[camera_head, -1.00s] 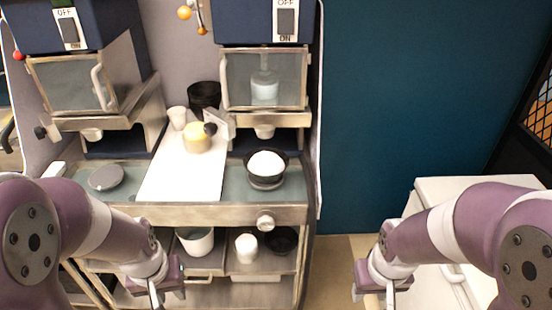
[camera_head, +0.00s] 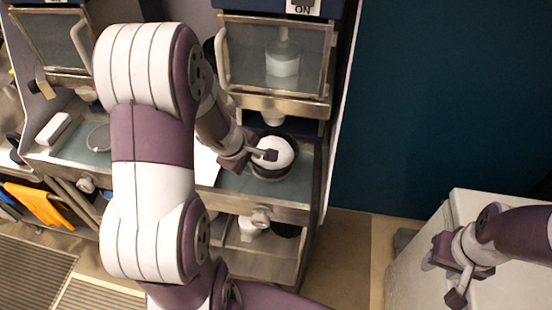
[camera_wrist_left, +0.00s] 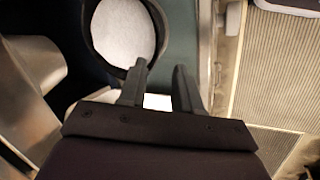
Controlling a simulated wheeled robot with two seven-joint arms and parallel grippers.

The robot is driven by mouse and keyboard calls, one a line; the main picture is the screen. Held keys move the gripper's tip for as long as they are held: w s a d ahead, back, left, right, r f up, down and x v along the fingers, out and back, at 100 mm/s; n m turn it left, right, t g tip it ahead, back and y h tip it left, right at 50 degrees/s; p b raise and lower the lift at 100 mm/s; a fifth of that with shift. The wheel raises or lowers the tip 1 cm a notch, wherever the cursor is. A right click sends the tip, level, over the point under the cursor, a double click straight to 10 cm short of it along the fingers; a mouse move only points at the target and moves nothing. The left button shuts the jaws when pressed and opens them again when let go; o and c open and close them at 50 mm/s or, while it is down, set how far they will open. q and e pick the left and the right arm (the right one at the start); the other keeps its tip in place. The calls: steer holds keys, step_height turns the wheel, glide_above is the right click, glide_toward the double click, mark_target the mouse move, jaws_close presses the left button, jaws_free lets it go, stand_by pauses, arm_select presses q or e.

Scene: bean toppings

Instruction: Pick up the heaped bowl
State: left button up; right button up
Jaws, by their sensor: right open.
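The heaped bowl (camera_head: 271,176) is black, with a white mound (camera_head: 279,148) inside. It stands on the counter under the right-hand machine. In the left wrist view the bowl (camera_wrist_left: 159,22) is at the top, ahead and left of the fingers. My left gripper (camera_head: 263,155) is at the bowl's near-left side, its fingertips overlapping the bowl in the head view. In the wrist view its fingers (camera_wrist_left: 160,70) are apart, the left one beside or over the rim; contact cannot be told. My right gripper (camera_head: 455,282) is open and empty at the right.
The right-hand machine has a glass door (camera_head: 250,60) and nozzle above the bowl. My left arm hides much of the counter and the white board. A grey lid (camera_head: 98,138) lies at left. A white cup (camera_head: 249,229) is on the lower shelf. A white cabinet (camera_head: 420,265) stands right.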

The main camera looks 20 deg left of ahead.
mark_target(259, 168)
arm_select(q)
steer(key=x, duration=0.2)
steer(key=b+x, duration=0.1)
steer(key=x, duration=0.2)
steer(key=b+x, duration=0.1)
steer(key=x, duration=0.2)
steer(key=shift+w+d+r, duration=0.1)
steer(key=shift+w+d, duration=0.1)
steer(key=shift+w, duration=0.1)
steer(key=shift+a, duration=0.15)
steer(key=shift+s, duration=0.2)
steer(key=shift+w, duration=0.2)
jaws_close()
arm_select(e)
steer(key=f, duration=0.2)
steer(key=w+f, duration=0.1)
steer(key=shift+w+d+f, duration=0.1)
steer(key=shift+d+f, duration=0.05)
steer(key=shift+d, duration=0.2)
